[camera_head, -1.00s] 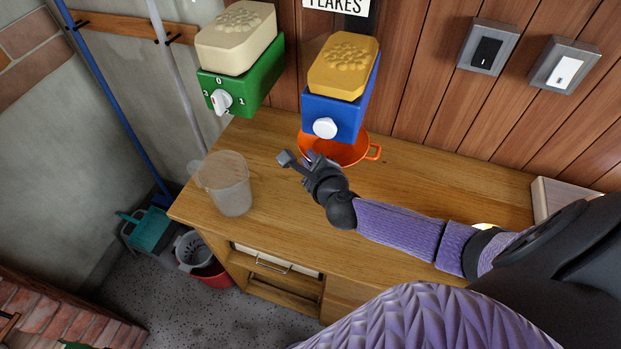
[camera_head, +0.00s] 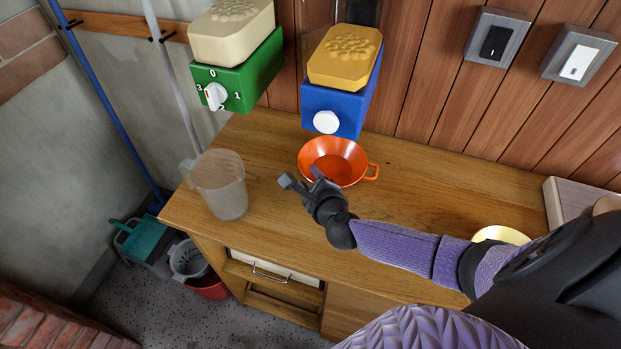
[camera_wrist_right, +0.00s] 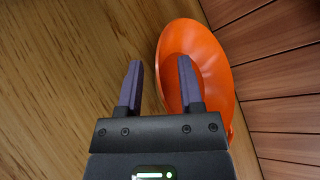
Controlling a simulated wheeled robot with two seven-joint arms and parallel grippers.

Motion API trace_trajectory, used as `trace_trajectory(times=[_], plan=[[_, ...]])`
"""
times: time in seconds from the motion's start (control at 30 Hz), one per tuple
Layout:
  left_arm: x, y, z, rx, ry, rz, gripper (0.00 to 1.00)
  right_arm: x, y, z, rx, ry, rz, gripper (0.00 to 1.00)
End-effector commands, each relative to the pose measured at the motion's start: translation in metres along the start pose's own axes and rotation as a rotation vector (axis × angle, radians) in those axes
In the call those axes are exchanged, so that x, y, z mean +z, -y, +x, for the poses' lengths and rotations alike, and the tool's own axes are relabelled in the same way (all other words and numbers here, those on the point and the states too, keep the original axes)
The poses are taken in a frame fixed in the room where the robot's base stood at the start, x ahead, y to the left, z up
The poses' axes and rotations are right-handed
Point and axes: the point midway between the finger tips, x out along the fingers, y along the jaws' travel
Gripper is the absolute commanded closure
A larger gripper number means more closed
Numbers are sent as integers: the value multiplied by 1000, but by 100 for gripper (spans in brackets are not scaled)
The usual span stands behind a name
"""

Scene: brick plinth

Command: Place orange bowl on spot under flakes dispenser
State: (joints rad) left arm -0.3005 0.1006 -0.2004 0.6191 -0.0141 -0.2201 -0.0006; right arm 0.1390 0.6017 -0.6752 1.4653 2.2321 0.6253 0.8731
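The orange bowl (camera_head: 336,170) stands upright on the wooden counter (camera_head: 440,190), with its handle toward the right. In the head view it shows just below the blue flakes dispenser (camera_head: 318,101) with the yellow top. My right gripper (camera_head: 302,178) is open and empty, at the bowl's front left. In the right wrist view the two fingers (camera_wrist_right: 160,64) are apart, and the right one overlaps the orange bowl (camera_wrist_right: 212,62). I cannot tell whether it touches. The spot under the dispenser is not distinguishable. My left gripper is not in view.
A clear measuring jug (camera_head: 222,186) stands on the counter left of my gripper. A green dispenser (camera_head: 240,84) hangs left of the blue one. A pale yellow dish (camera_head: 500,235) is partly hidden behind my right arm. The counter right of the bowl is clear.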

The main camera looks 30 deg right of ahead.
Motion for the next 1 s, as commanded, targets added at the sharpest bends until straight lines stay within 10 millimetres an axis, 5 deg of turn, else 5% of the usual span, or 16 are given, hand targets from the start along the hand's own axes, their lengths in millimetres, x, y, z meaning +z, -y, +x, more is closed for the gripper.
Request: trace_trajectory(times=[0.27, 0.7, 1.0], plan=[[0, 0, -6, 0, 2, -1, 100, 2, 2, -8, 1, -1, 0, 53], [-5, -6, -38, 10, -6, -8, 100, 2, 2, -110, 2, -1, 0, 53], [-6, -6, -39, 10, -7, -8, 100, 2, 2, -121, -1, 1, 0, 53]])
